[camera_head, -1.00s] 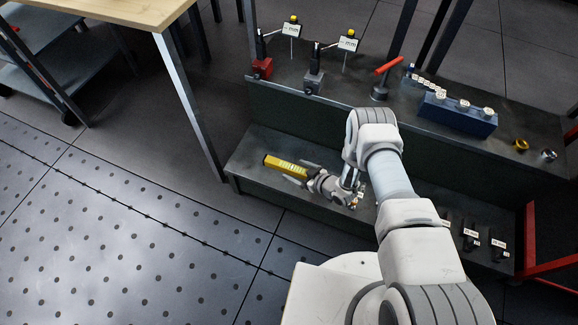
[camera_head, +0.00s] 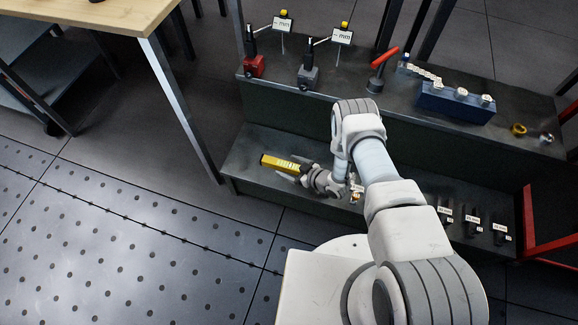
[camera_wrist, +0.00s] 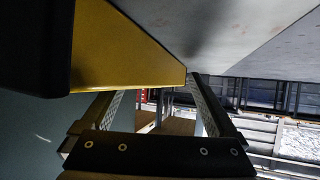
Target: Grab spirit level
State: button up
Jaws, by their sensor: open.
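The yellow spirit level (camera_head: 281,163) lies on the left part of the lower shelf of a dark bench. In the wrist view its yellow side (camera_wrist: 125,55) fills the upper left and narrows towards the middle, close to the fingers. My gripper (camera_head: 293,173) is low over that shelf at the right part of the level, with its fingers pointing left. In the wrist view the fingers of my gripper (camera_wrist: 155,100) stand apart with a gap between them. My gripper hides some of the level, and I cannot tell whether a finger touches it.
The dark upper shelf (camera_head: 345,92) holds two gauge stands, a red-handled tool (camera_head: 383,71) and a blue block (camera_head: 455,102). Small labelled dark items (camera_head: 472,222) lie on the lower shelf at right. A wooden table (camera_head: 90,14) stands at upper left. Floor is clear at left.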

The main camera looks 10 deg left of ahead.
grip_shut()
dwell(0.3)
jog(key=shift+r, duration=0.1)
dwell(0.4)
